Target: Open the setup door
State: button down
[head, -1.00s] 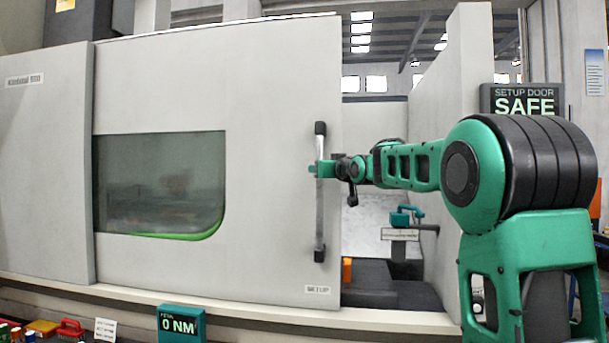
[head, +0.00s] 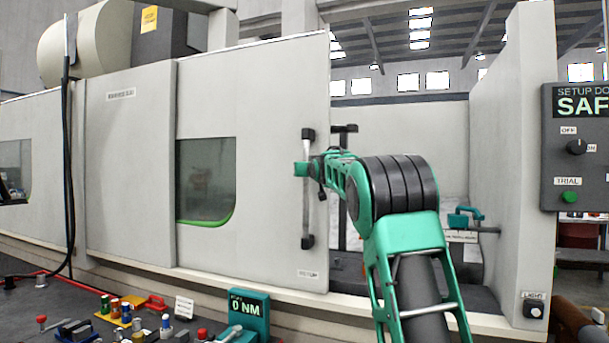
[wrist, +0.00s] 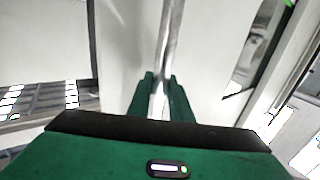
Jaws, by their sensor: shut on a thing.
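The setup door (head: 265,120) is a pale grey sliding panel with a dark window (head: 205,185) and a small label at its lower right. Its upright bar handle (head: 307,218) has black end mounts. My gripper (head: 302,169) is shut around the upper half of the bar. In the wrist view the metal handle (wrist: 168,35) runs between the two green fingers of my gripper (wrist: 160,95). The door stands partly open, with a wide gap between its right edge and the right-hand grey post (head: 512,150).
A panel reading "SETUP DO… SAF…" (head: 577,145) with a knob and green button hangs at the right. A teal fixture (head: 465,217) shows inside the opening. A teal "0 NM" display (head: 245,312) and several small tools stand at the front left.

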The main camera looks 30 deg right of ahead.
jog(key=shift+w+a, duration=0.6)
jog(key=shift+w, duration=0.2)
jog(key=c, duration=1.6)
grip_release()
jog(key=shift+d, duration=0.1)
jog(key=shift+s, duration=0.1)
jog(key=v, duration=1)
jog(key=shift+s+a, duration=0.25)
